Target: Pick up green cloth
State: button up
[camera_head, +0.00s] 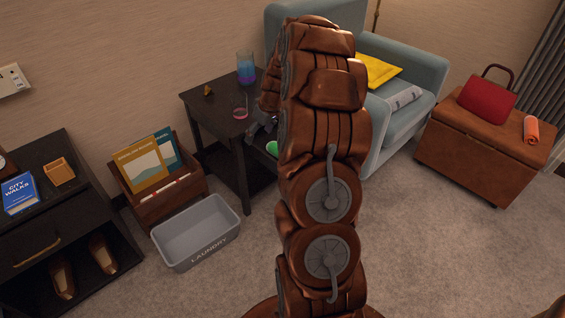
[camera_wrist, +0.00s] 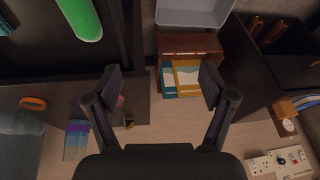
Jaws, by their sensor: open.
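The green cloth (camera_wrist: 80,18) looks like a bright green roll in the wrist view, at the upper left edge, on a dark surface that seems to be the side table's lower shelf. In the head view only a small part of the green cloth (camera_head: 272,148) shows beside my arm. My gripper (camera_wrist: 160,80) is open with nothing between its fingers. The cloth lies off to the left of the fingers in the wrist view, apart from them. In the head view my gripper (camera_head: 259,131) is partly hidden by my arm near the table's front right.
The dark side table (camera_head: 212,104) carries a pink glass (camera_head: 240,113), a blue-purple glass (camera_head: 246,68) and a small golden object (camera_head: 208,91). A laundry bin (camera_head: 197,232) and record crate (camera_head: 163,193) stand left. A blue armchair (camera_head: 412,65) stands behind my arm. Carpet is clear at right.

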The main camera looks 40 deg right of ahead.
jog(key=shift+t+h, duration=0.3)
jog(key=shift+h, duration=0.3)
jog(key=d+f+b, duration=0.1)
jog(key=d+f, duration=0.2)
jog(key=d, duration=0.1)
jog(key=d+f+b, duration=0.1)
jog(key=d+f, duration=0.3)
jog(key=d+f+b, duration=0.1)
jog(key=d+f, duration=0.2)
jog(key=d, duration=0.1)
jog(key=shift+s+d+f, duration=0.15)
jog(key=shift+s+d, duration=0.05)
jog(key=shift+d+f+b, duration=0.25)
jog(key=shift+f+b, duration=0.05)
jog(key=shift+b+x, duration=0.7)
jog(key=shift+x, duration=3)
jog(key=shift+w, duration=0.1)
jog(key=c, duration=1.2)
jog(key=shift+d+r+p, duration=0.1)
jog(key=shift+r+p, duration=0.75)
jog(key=shift+r, duration=4.2)
jog(key=shift+c, duration=0.2)
